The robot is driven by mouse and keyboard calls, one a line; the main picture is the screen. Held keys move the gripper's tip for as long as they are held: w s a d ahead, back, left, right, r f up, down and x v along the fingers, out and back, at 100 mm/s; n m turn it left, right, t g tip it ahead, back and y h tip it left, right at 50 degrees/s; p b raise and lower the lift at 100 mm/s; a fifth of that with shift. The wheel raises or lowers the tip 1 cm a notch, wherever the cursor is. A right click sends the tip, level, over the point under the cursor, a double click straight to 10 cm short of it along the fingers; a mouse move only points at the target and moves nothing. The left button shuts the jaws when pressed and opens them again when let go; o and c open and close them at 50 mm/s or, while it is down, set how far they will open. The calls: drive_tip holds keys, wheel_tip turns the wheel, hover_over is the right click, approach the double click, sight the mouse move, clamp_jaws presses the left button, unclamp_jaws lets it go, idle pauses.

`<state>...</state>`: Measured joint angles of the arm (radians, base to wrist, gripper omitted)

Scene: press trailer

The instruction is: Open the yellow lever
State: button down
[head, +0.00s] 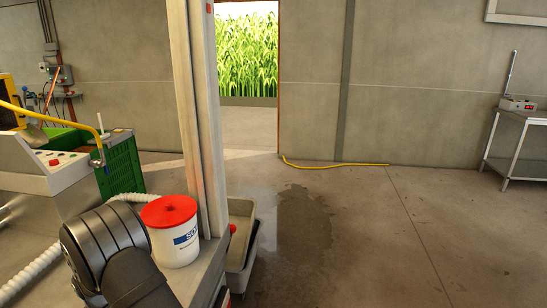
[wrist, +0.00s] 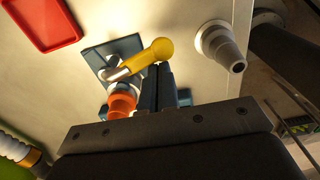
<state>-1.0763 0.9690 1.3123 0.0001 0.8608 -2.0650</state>
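The yellow lever (wrist: 149,57) shows in the wrist view, with a rounded knob at its right end and a metal stem at its left. It is mounted on a blue-grey plate (wrist: 103,57) on a pale panel, above an orange outlet (wrist: 122,103). My gripper (wrist: 159,68) has its two dark fingers close together, with no clear gap between them. The fingertips are right beside the lever near its knob; I cannot tell whether they touch. Nothing shows held between them. In the head view I cannot make out the lever or my fingers.
A grey nozzle (wrist: 222,45) sticks out of the panel right of the lever. A red tray-like piece (wrist: 44,20) is at upper left. In the head view, a red-lidded white bucket (head: 176,240) stands beside my dark arm, near a post (head: 198,120). Open floor lies to the right.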

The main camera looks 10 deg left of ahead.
drive_tip(key=shift+w, duration=0.3)
drive_tip(key=shift+w+a, duration=0.15)
drive_tip(key=shift+w, duration=0.5)
drive_tip(key=shift+w+a, duration=0.15)
drive_tip(key=shift+w, duration=0.45)
drive_tip(key=shift+w+a, duration=0.8)
drive_tip(key=shift+w, duration=0.35)
drive_tip(key=shift+w+a, duration=0.85)
drive_tip(key=shift+a, duration=0.3)
